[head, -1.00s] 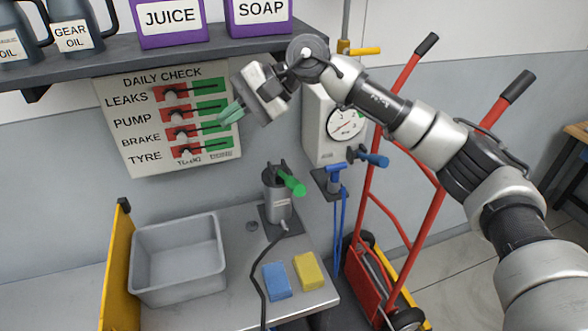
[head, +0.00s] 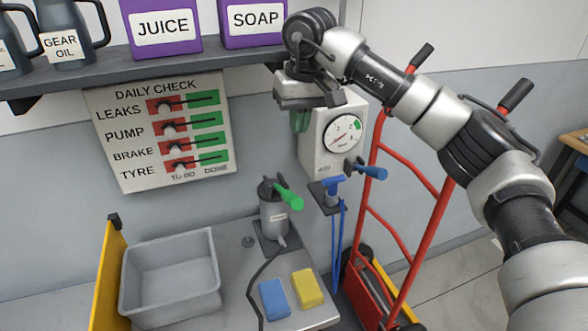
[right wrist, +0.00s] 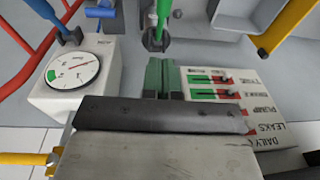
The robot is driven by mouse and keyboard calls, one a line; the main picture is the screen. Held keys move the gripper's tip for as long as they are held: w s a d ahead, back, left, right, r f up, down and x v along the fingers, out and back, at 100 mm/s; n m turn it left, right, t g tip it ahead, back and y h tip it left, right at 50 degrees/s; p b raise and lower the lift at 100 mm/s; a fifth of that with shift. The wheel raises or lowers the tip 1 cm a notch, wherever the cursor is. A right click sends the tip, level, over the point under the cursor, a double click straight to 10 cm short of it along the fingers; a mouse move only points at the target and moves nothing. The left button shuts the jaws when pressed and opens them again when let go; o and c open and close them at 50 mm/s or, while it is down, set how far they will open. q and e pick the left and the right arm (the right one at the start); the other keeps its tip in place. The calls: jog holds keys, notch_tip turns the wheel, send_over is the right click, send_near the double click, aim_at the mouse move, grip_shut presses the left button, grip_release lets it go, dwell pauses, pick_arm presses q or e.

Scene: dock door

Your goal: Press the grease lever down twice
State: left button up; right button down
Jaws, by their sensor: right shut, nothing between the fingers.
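The grease pump (head: 274,212) is a grey cylinder standing on the bench below my right gripper. Its lever (head: 289,198) has a green grip and points to the right and toward me. In the right wrist view the green lever (right wrist: 163,12) shows at the top, beyond the fingertips. My right gripper (head: 299,121) hangs well above the lever, pointing down, beside the gauge box. Its green fingers (right wrist: 162,77) are together with nothing between them, and apart from the lever. My left gripper is not in view.
A gauge box (head: 318,150) with a blue handle (head: 371,172) is close right of my gripper. A daily check board (head: 160,135) hangs left. The bench holds a grey bin (head: 172,312), blue sponge (head: 274,299) and yellow sponge (head: 308,288). A red hand truck (head: 418,240) stands right.

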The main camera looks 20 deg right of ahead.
jog(key=p, duration=0.3)
send_over(292, 192)
jog(key=f, duration=0.6)
jog(key=d+f, duration=0.1)
jog(key=f, duration=0.1)
jog(key=shift+w+f, duration=0.4)
jog(key=f, duration=0.1)
jog(key=f+p, duration=0.1)
jog(key=s+f, duration=0.1)
jog(key=shift+s+a+f, duration=0.1)
jog(key=shift+a+f, duration=0.15)
jog(key=shift+a, duration=0.15)
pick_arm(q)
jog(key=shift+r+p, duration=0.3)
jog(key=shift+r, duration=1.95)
pick_arm(e)
jog(key=shift+s+f, duration=0.25)
jog(key=shift+f, duration=0.3)
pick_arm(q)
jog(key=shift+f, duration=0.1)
